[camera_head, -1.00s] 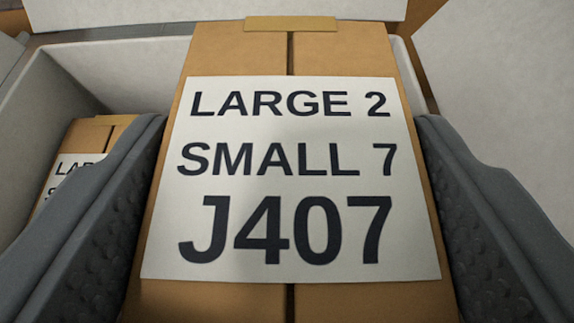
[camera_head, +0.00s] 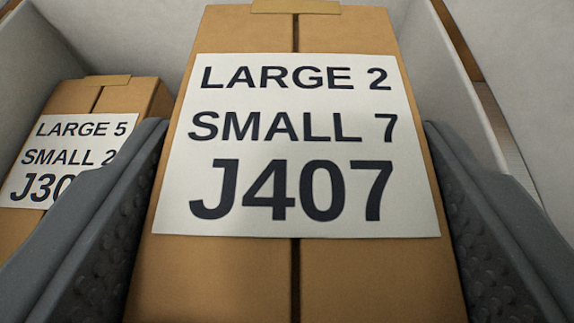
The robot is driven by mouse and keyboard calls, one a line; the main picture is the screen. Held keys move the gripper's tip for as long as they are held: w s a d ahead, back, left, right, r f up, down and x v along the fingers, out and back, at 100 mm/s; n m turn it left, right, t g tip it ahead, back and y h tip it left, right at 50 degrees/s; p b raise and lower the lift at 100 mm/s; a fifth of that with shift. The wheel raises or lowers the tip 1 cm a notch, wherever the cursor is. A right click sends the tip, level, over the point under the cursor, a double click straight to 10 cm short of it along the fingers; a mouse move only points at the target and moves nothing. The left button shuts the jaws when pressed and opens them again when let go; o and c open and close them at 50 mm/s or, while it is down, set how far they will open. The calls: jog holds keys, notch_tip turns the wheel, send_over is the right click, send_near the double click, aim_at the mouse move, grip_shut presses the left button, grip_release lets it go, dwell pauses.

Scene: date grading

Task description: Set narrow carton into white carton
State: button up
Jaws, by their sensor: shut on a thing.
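The narrow carton (camera_head: 240,270) is brown with a tape strip at its far end and a white label reading "LARGE 2, SMALL 7, J407". My gripper (camera_head: 298,200) is shut on it, with one grey finger along each long side. The white carton (camera_head: 400,15) is open, and its pale walls rise left, right and behind the narrow carton. The narrow carton's underside is hidden, so I cannot tell whether it touches the white carton's floor.
Another brown carton (camera_head: 140,92), labelled "LARGE 5, SMALL 2" and a partly hidden J30 code, sits at the left inside the white carton. My left finger covers part of it. A narrow gap separates the two cartons at the far end.

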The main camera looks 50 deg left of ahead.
jog(key=shift+s+d+f+h, duration=0.1)
jog(key=shift+d+f+h, duration=0.05)
jog(key=shift+d+f, duration=0.4)
jog(key=shift+s+d+f+h, duration=0.15)
jog(key=shift+d+f, duration=0.2)
jog(key=shift+f, duration=0.4)
jog(key=o, duration=1.8)
jog(key=shift+o, duration=0.6)
jog(key=shift+w+a+r, duration=0.15)
jog(key=shift+r, duration=0.05)
jog(key=shift+a+r, duration=0.1)
jog(key=shift+r, duration=0.05)
jog(key=shift+r, duration=0.15)
jog(key=shift+o, duration=0.7)
jog(key=shift+w+a+r, duration=0.1)
jog(key=shift+a+r, duration=0.05)
jog(key=shift+r, duration=0.2)
jog(key=shift+a+r+p, duration=0.1)
jog(key=shift+r+p, duration=0.45)
jog(key=shift+r, duration=0.4)
notch_tip(320, 180, up, 10)
jog(key=p, duration=0.4)
